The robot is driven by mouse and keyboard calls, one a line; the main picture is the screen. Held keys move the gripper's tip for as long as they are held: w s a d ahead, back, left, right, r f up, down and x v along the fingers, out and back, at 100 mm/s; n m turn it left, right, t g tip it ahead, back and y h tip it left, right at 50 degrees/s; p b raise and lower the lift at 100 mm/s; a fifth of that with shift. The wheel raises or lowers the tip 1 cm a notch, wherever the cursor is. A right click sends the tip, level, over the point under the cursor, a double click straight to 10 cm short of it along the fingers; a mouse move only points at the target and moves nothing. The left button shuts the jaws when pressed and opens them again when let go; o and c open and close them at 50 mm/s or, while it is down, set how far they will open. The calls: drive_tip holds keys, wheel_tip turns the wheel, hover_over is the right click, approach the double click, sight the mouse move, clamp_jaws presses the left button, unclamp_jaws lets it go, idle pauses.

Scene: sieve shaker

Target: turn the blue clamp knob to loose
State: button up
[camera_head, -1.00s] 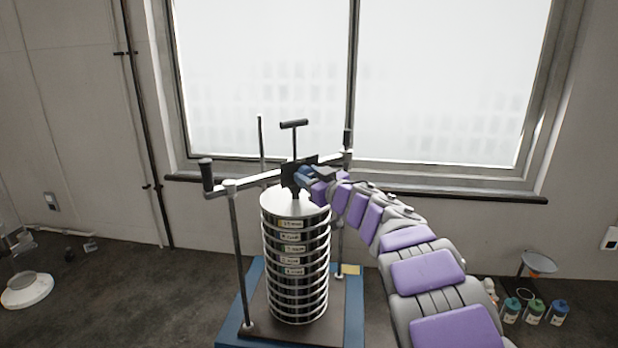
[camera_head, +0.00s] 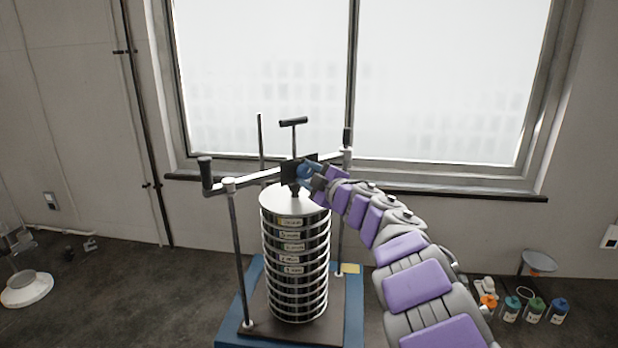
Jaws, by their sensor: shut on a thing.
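The sieve stack (camera_head: 296,255) stands upright on the shaker, under a pale round lid (camera_head: 292,200). A crossbar (camera_head: 250,180) spans the posts above it, with a dark clamp block (camera_head: 290,173) at its middle. A small blue part at the block's right side looks like the clamp knob (camera_head: 308,171). My gripper (camera_head: 316,176) reaches in from the right and is shut on the knob. The fingers are small here and partly hidden, so the exact grip and the knob's turn angle are unclear.
A black T-handle (camera_head: 294,122) rises above the clamp block. A black-capped lever (camera_head: 206,174) stands at the crossbar's left end, and thin posts (camera_head: 238,260) flank the stack. Several bottles (camera_head: 534,309) stand at the right. The window sill is close behind.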

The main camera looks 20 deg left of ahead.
drive_tip(key=n+b, duration=0.1)
drive_tip(key=n, duration=0.3)
drive_tip(key=shift+f, duration=0.2)
drive_tip(key=n, duration=0.4)
drive_tip(key=shift+g+b, duration=0.3)
drive_tip(key=shift+b, duration=0.1)
drive_tip(key=shift+f+n, duration=0.15)
drive_tip(key=shift+n, duration=0.25)
drive_tip(key=o, duration=0.8)
drive_tip(key=shift+o, duration=1.3)
drive_tip(key=shift+a, duration=0.15)
